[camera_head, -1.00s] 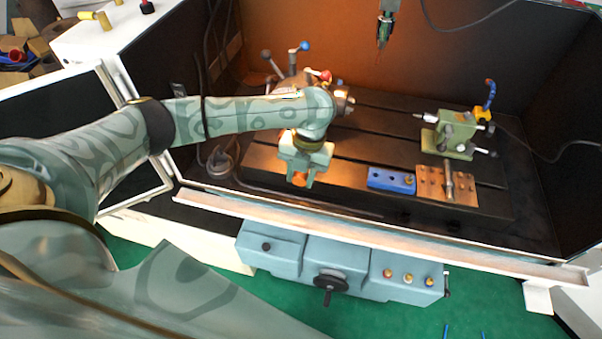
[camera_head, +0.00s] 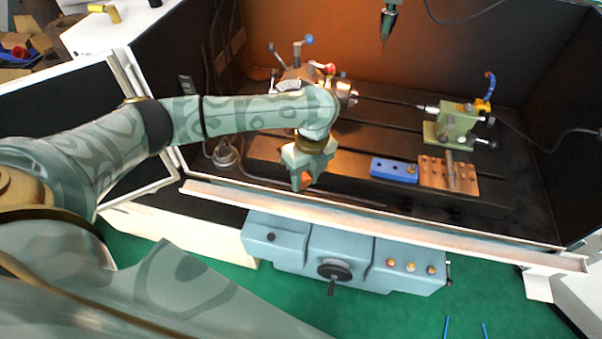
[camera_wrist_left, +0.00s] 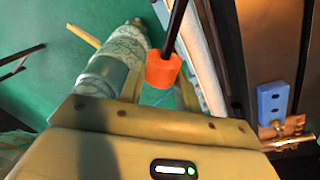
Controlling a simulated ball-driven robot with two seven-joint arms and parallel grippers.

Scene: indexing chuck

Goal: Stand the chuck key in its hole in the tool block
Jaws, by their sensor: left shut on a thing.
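My left gripper (camera_head: 303,178) hangs over the front part of the lathe bed, left of the blue block. It is shut on the chuck key, whose orange part (camera_head: 296,180) shows between the fingers. In the left wrist view the key's orange end (camera_wrist_left: 163,69) and dark shaft (camera_wrist_left: 175,28) show at the fingers. The tool block appears to be the blue block (camera_head: 385,170) with dark holes and a brass-coloured item at its right end. It also shows in the left wrist view (camera_wrist_left: 272,102), apart from the key. My right gripper is not in view.
A brown holed plate (camera_head: 465,180) with a metal bar on it lies right of the blue block. A green tailstock (camera_head: 452,128) stands behind it. The chuck (camera_head: 343,92) is behind my left arm. A pale front rail (camera_head: 380,226) borders the bed.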

